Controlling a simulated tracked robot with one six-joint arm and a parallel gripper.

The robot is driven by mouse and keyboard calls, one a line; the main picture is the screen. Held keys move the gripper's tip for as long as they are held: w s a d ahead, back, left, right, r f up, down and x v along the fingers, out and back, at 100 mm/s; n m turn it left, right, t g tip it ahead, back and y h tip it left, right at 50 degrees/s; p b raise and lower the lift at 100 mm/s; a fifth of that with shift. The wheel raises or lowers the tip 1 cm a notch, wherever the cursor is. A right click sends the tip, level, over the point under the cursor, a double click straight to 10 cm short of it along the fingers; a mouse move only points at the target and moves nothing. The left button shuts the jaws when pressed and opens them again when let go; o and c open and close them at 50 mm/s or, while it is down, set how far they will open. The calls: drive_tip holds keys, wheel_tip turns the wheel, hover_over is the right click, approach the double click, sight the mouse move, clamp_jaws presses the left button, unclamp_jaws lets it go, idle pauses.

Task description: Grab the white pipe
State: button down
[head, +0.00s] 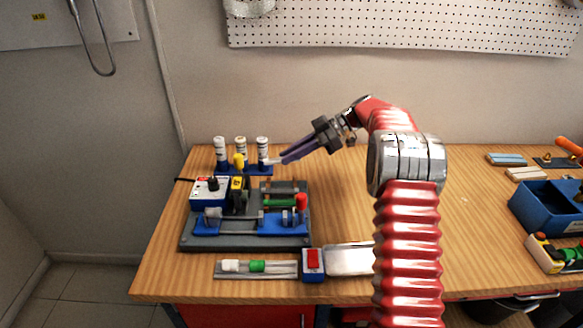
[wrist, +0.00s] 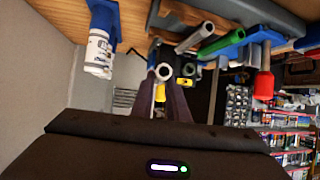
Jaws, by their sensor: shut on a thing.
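My gripper (head: 281,160) reaches left over the back of the bench, its purple fingers beside the blue bottle rack. In the wrist view my gripper (wrist: 164,80) is shut on the white pipe (wrist: 163,71), whose round open end shows between the fingertips. In the head view only a small pale bit of the white pipe (head: 270,162) shows at the fingertips, above the bench. The rest of it is hidden by the fingers.
Several white bottles (head: 262,149) stand in the blue rack. A grey-and-blue fixture (head: 246,240) with a green pipe (head: 280,203) and a red knob (head: 302,202) lies in front. A tray of fittings (head: 283,270) is at the front edge.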

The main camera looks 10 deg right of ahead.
drive_tip(key=shift+r, duration=1.15)
